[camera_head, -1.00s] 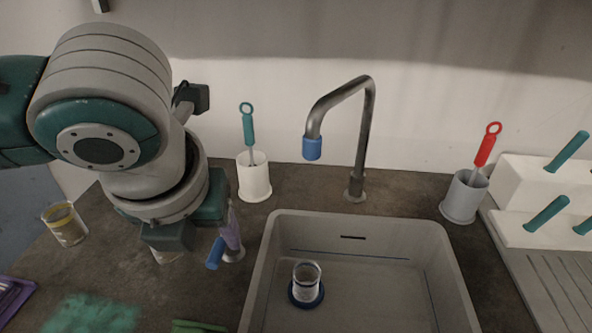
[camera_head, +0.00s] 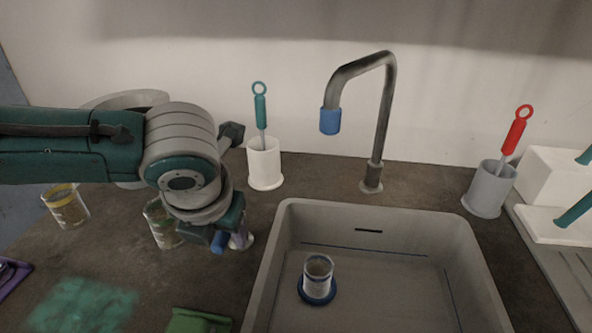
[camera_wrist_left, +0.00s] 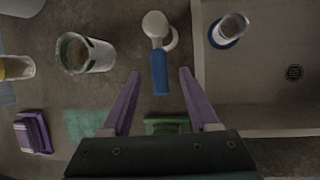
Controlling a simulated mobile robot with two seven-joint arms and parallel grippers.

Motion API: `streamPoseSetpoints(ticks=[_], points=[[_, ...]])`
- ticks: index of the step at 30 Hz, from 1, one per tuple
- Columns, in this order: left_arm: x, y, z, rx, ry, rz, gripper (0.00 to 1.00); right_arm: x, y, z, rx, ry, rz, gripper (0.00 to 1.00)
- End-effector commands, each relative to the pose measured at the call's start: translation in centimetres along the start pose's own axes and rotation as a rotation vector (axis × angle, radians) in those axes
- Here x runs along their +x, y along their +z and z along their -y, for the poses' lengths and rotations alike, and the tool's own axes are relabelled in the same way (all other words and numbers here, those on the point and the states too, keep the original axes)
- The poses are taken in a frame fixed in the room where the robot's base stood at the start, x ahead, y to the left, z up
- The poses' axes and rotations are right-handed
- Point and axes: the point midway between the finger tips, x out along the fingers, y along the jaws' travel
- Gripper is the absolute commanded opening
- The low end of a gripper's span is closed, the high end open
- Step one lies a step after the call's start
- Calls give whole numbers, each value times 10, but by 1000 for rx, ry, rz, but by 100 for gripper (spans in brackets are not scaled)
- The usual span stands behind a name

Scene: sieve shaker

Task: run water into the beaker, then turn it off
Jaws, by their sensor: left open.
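The clear beaker (camera_head: 318,266) stands upright on a blue round base (camera_head: 317,291) in the sink, under and in front of the grey tap (camera_head: 384,110) with its blue nozzle (camera_head: 330,121). No water stream shows. The tap's lever has a pale base (camera_wrist_left: 154,24) and a blue handle (camera_wrist_left: 159,72); it stands left of the sink. My left gripper (camera_wrist_left: 159,71) is open, its purple fingers on either side of the blue handle in the wrist view. I cannot tell whether they touch it. In the head view the handle's blue end (camera_head: 218,243) shows beside the gripper.
Two jars, one (camera_head: 66,206) and another (camera_head: 161,225), stand left of the lever. A white holder (camera_head: 264,164) with a teal brush stands behind it. A grey holder (camera_head: 489,190) with a red brush is right of the tap. A green item (camera_head: 199,321) lies in front.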

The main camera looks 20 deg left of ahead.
Motion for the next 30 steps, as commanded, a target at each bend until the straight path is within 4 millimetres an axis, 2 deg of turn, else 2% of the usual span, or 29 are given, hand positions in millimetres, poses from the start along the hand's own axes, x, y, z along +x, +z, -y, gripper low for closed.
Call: streamPoseSetpoints(ticks=[7,23,30], points=[[1,0,0,0,0,0,61,0,0,0,0,0,1,66],[0,0,0,0,0,0,1,0,0,0,-1,0,1,66],[0,0,0,0,0,0,0,0,0,0,-1,-1,2,66]])
